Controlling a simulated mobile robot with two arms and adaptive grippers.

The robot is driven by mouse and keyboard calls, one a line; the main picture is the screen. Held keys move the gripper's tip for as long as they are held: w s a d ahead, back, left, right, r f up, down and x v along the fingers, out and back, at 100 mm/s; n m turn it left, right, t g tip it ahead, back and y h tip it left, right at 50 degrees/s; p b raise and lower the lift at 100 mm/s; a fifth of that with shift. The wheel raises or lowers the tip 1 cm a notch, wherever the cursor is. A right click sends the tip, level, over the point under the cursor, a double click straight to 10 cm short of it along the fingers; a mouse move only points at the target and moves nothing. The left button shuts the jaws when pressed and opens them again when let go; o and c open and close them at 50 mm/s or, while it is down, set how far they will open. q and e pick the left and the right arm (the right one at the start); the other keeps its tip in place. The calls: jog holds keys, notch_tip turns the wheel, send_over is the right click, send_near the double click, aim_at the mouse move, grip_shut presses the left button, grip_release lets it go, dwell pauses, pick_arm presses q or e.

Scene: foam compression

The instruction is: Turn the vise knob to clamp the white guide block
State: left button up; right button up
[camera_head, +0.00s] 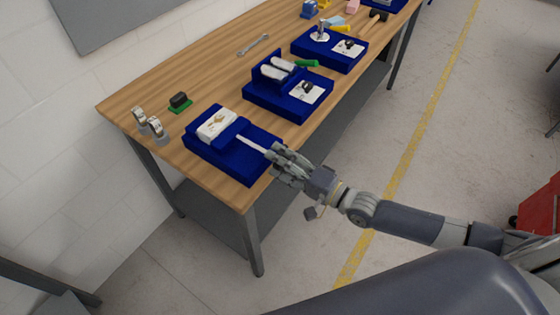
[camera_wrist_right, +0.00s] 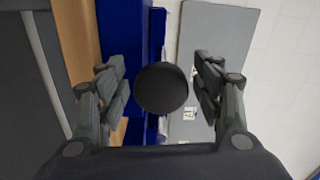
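The blue vise (camera_head: 235,160) sits at the near left end of the wooden table. The white guide block (camera_head: 217,123) rests in it, and a pale screw shaft (camera_head: 251,144) runs from the vise toward my right gripper (camera_head: 278,161). In the right wrist view, the round black knob (camera_wrist_right: 161,89) sits between the two fingers, with visible gaps on both sides. The right gripper is open around the knob and does not appear to touch it. In the head view the gripper hides the knob. My left gripper is not in view.
Two metal parts (camera_head: 155,126) and a green-based black block (camera_head: 180,102) stand left of the vise. Another blue fixture (camera_head: 285,104) is behind it, with a wrench (camera_head: 253,45) farther back. The floor right of the table is clear near the yellow line.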

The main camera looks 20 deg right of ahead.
jog(key=shift+d, duration=0.1)
jog(key=v, duration=1.2)
jog(key=s+d+f+n+g+h+b, duration=0.1)
jog(key=d+f+n+g+h, duration=0.2)
jog(key=f, duration=1.3)
jog(key=s+d+f+n+g+h+b, duration=0.1)
jog(key=s+d+f+n+h, duration=0.3)
jog(key=f, duration=1.2)
jog(key=s+d+f+n+g+h, duration=0.15)
jog(key=s+f+g+h, duration=0.25)
jog(key=s+f, duration=0.85)
jog(key=s+a+f+n+g, duration=0.1)
jog(key=s+a+f+g, duration=0.1)
jog(key=s, duration=0.6)
jog(key=s+a+f+n+g, duration=0.2)
jog(key=s+a+f, duration=0.3)
jog(key=s, duration=0.3)
jog(key=shift+f+g+b, duration=0.45)
jog(key=shift+f+g, duration=0.1)
jog(key=shift+g, duration=0.05)
